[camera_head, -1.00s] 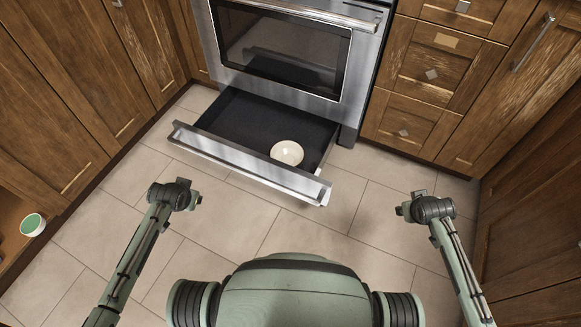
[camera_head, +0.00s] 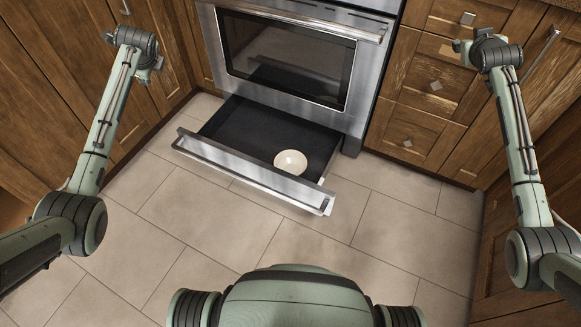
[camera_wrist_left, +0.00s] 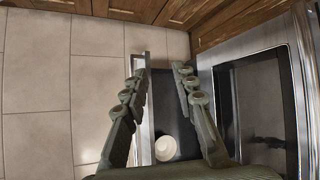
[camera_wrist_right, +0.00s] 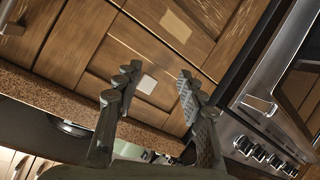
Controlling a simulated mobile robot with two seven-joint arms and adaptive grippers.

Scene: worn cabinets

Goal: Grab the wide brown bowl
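A cream-coloured round bowl (camera_head: 290,162) sits in the right part of the open drawer (camera_head: 240,130) under the oven. The bowl also shows low in the left wrist view (camera_wrist_left: 166,147), between and beyond the fingers. No bowl that is clearly brown shows now. My left gripper (camera_head: 155,66) is raised in front of the left cabinets, apart from the bowl; its fingers (camera_wrist_left: 158,72) are spread and empty. My right gripper (camera_head: 459,46) is raised in front of the right-hand drawers; its fingers (camera_wrist_right: 158,72) are spread and empty.
The steel oven (camera_head: 290,60) stands behind the drawer, whose front panel (camera_head: 250,173) juts over the floor. Worn wooden cabinets (camera_head: 50,85) line the left, and more drawers (camera_head: 415,125) stand at the right. The tiled floor (camera_head: 210,215) before the drawer is clear.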

